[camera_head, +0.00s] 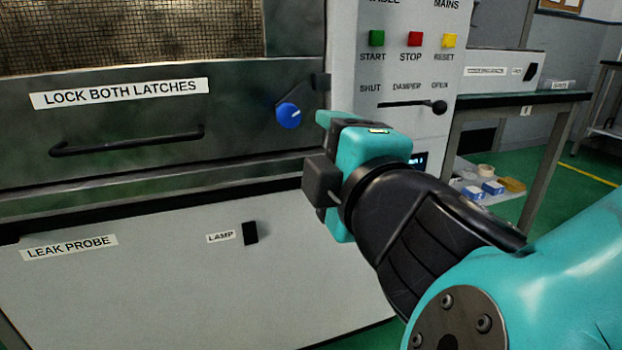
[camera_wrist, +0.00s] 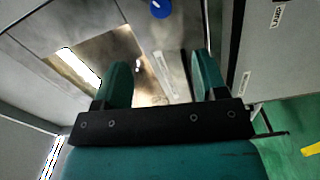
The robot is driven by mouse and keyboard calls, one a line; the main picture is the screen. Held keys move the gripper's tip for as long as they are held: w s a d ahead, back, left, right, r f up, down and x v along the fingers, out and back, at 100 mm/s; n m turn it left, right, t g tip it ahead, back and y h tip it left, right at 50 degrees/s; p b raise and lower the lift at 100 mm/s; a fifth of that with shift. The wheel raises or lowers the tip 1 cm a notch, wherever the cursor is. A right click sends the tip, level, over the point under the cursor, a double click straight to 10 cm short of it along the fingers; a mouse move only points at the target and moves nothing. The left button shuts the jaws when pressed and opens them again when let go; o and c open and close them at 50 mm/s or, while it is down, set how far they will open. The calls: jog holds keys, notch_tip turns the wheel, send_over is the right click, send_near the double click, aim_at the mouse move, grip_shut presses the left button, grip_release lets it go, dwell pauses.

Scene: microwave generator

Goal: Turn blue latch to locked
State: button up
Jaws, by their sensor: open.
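The blue latch (camera_head: 289,115) shows as a round blue knob on the right side of the steel door, with a small pale mark on its face. A dark bracket (camera_head: 319,83) sits just above and right of it on the door's edge. In the wrist view the blue latch (camera_wrist: 160,7) is at the top edge, partly cut off. My gripper (camera_head: 325,170) is in front of the panel, right of and below the latch, apart from it. In the wrist view my gripper (camera_wrist: 163,78) has its two fingers spread with nothing between them.
The door carries a "LOCK BOTH LATCHES" label (camera_head: 119,94) and a dark bar handle (camera_head: 127,141). Buttons (camera_head: 414,39) and a damper lever (camera_head: 439,107) are on the panel at right. A dark lamp switch (camera_head: 250,233) is below. A table (camera_head: 513,100) stands at right.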

jog(key=shift+s+d+b, duration=0.2)
jog(key=shift+s+b, duration=0.25)
jog(key=shift+s, duration=0.05)
jog(key=shift+f, duration=0.1)
jog(key=d+f+m+g+h, duration=0.4)
jog(key=d+f+m+g, duration=0.55)
jog(key=f, duration=0.35)
jog(key=s+m+g+y, duration=0.3)
jog(key=s+g, duration=0.5)
jog(key=s, duration=0.3)
notch_tip(320, 180, up, 36)
jog(key=p, duration=3.6)
jog(key=shift+s+d+r+p, duration=0.2)
jog(key=shift+d+p, duration=0.1)
jog(key=shift+p, duration=0.1)
